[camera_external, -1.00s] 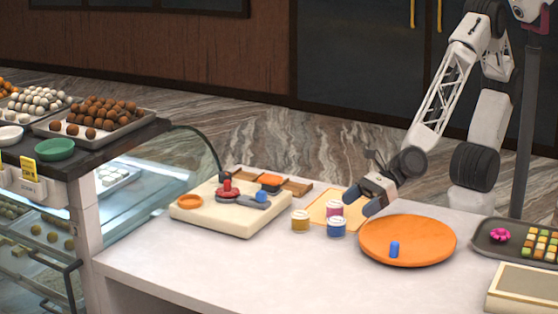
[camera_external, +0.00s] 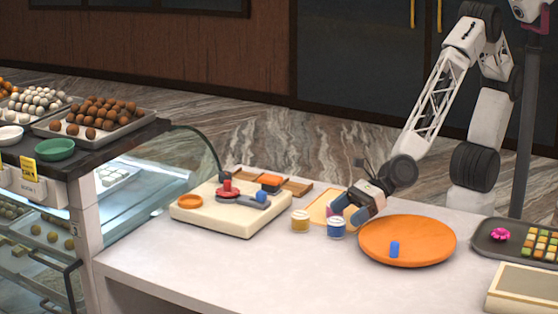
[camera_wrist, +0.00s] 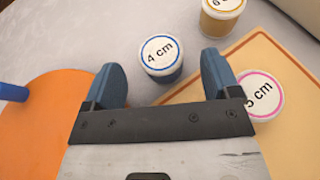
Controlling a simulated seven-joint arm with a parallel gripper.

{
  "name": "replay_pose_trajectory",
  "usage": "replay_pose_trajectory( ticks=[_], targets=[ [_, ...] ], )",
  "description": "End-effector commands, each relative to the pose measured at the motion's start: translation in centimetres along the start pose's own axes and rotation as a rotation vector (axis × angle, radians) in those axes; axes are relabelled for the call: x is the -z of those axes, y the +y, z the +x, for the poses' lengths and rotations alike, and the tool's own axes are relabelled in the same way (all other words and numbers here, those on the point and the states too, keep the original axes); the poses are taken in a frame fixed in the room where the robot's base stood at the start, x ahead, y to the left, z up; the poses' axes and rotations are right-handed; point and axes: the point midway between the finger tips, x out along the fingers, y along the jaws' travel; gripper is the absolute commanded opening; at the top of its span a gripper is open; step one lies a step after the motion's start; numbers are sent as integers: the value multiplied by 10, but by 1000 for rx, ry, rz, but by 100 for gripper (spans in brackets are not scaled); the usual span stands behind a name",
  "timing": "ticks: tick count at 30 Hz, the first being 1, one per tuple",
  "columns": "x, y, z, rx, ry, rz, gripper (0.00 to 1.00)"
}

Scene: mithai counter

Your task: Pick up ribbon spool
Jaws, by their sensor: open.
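Three short round spools with white tops stand at the middle of the counter. The blue-rimmed one (camera_external: 336,229) reads "4 cm" in the wrist view (camera_wrist: 162,72), the pink-rimmed one (camera_wrist: 262,95) "5 cm". The yellow one (camera_external: 300,221) also shows in the wrist view (camera_wrist: 220,18), its label cut off. The frames do not show which is meant. My gripper (camera_external: 348,212) is open and empty, with blue fingertips, just above and behind the blue-rimmed spool. In the wrist view the blue-rimmed spool appears between the fingers (camera_wrist: 160,70). My gripper mostly hides the pink-rimmed spool in the external view.
An orange round board (camera_external: 430,252) with a small blue cylinder (camera_external: 395,249) lies to the right. A yellow-edged mat (camera_external: 318,207) lies under the pink-rimmed spool. A cream board (camera_external: 232,225) stands left, a grey tray (camera_external: 486,246) far right. The front counter is clear.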

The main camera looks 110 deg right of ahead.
Motion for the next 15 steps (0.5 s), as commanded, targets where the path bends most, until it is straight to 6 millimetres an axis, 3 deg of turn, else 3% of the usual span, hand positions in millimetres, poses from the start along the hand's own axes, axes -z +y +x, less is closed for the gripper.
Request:
replay_pose_trajectory(
  ticks=[6, 15],
  targets=[
    [0, 0, 22, 1, 0, 1, 82],
    [0, 0, 32, 0, 0, 1, 82]
  ],
)
